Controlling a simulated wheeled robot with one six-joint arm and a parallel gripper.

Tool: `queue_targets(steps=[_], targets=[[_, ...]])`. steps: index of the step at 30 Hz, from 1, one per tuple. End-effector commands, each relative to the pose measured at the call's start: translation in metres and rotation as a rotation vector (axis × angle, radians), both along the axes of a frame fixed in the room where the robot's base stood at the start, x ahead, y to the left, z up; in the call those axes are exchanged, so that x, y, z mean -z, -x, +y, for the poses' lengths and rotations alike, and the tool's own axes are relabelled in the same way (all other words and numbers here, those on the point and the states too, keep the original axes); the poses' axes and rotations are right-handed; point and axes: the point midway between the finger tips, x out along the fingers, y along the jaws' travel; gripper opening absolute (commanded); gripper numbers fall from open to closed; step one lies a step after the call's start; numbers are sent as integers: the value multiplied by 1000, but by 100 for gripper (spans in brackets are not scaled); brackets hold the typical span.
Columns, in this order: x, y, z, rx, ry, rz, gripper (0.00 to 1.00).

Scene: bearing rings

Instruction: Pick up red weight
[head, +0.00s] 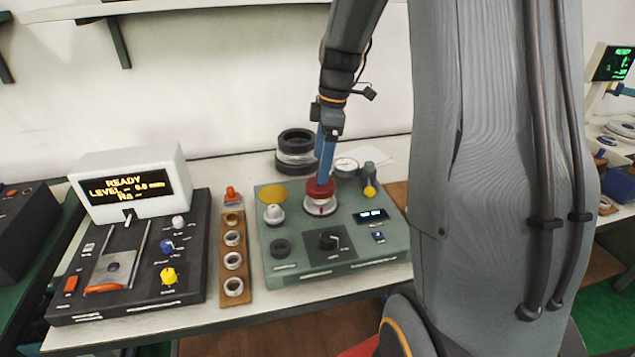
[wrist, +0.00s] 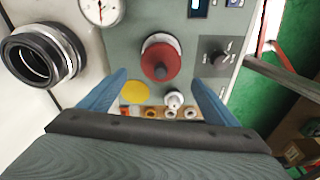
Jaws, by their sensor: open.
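The red weight (wrist: 160,62) is a red disc with a dark centre knob, resting on a pale round seat on the grey-green device. In the head view the red weight (head: 318,189) sits on the device's top, partly hidden by my gripper. My gripper (wrist: 160,80) has two blue fingers spread apart, with nothing between them in the wrist view but the device surface and weight beyond. In the head view my gripper (head: 325,160) is directly above the weight, pointing down. Whether the fingertips reach beside the weight cannot be told.
The grey-green device (head: 340,265) carries a yellow disc (head: 273,196), knobs and a dial gauge (head: 346,167). Black rings (head: 296,150) stand behind it. A wooden strip (head: 232,290) with several rings lies left, beside a black machine (head: 75,303) with a white READY display (head: 125,180).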

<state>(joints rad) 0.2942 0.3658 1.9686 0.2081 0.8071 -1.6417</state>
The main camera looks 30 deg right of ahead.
Motion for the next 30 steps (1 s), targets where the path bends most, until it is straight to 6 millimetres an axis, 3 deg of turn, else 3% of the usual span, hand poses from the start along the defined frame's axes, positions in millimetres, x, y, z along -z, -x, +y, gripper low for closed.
queue_targets(steps=[15, 24, 30], targets=[[55, 0, 4, 5, 0, 2, 83], [58, -1, 5, 3, 1, 0, 83], [58, -1, 6, 3, 1, 0, 50]])
